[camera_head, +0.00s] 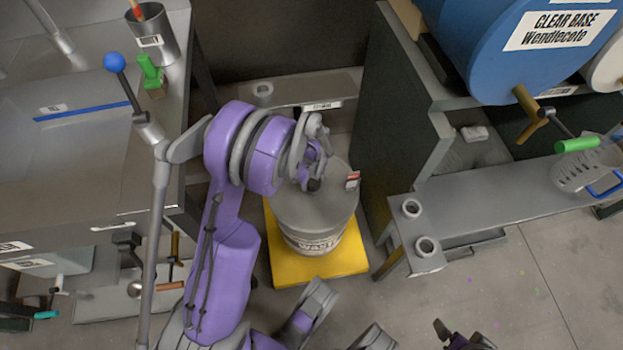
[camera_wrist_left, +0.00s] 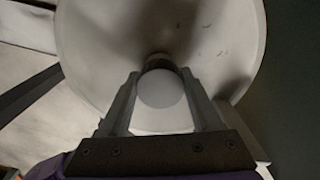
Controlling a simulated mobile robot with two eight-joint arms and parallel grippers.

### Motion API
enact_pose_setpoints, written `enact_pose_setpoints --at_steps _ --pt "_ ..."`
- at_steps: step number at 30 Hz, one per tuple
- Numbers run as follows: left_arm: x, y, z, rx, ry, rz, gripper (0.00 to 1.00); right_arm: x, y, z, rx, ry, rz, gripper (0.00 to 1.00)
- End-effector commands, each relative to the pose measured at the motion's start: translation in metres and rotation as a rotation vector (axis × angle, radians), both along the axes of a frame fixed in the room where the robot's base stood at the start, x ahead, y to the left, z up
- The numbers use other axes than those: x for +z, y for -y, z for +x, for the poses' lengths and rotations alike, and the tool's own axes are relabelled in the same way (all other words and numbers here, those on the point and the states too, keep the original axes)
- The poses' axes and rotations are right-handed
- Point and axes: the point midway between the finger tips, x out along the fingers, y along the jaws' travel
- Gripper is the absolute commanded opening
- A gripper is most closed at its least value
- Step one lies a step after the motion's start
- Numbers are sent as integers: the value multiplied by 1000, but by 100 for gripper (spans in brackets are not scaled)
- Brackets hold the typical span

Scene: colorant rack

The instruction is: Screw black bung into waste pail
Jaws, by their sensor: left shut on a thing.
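The waste pail (camera_head: 315,222) is a grey, lidded pail with a "WASTE" label, standing upright on a yellow square base. My left gripper (camera_head: 315,178) is above the pail's lid, pointing down, and is shut on the black bung (camera_head: 314,185). In the left wrist view the bung (camera_wrist_left: 160,88) shows as a round, pale-lit end with a dark edge between the two fingers, against the lid (camera_wrist_left: 205,35). Whether the bung touches the lid or sits in an opening is hidden. My right gripper (camera_head: 464,337) shows partly at the bottom edge; its jaw opening is unclear.
The yellow base (camera_head: 290,268) lies on the floor. A grey cabinet (camera_head: 405,125) stands close right of the pail, with a low shelf (camera_head: 500,190) beyond. A steel bench (camera_head: 80,165) is at the left. A small red-and-white item (camera_head: 352,180) is at the lid's right edge.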

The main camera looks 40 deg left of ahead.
Motion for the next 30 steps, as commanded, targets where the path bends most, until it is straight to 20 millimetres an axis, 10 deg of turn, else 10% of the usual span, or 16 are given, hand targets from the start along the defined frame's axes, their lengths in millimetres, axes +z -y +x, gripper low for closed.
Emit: enact_pose_setpoints --at_steps 16,17,18,21,30 --pt "-1 0 2 -375 0 0 7 6 0 -1 0 1 0 97" --pt "-1 0 2 -374 0 0 68 6 0 -1 0 1 0 97" --pt "-1 0 2 -374 0 0 76 6 0 -1 0 1 0 97" --pt "-1 0 2 -373 0 0 90 6 0 -1 0 1 0 97" --pt "-1 0 2 -351 0 0 90 5 0 -1 0 1 0 97"
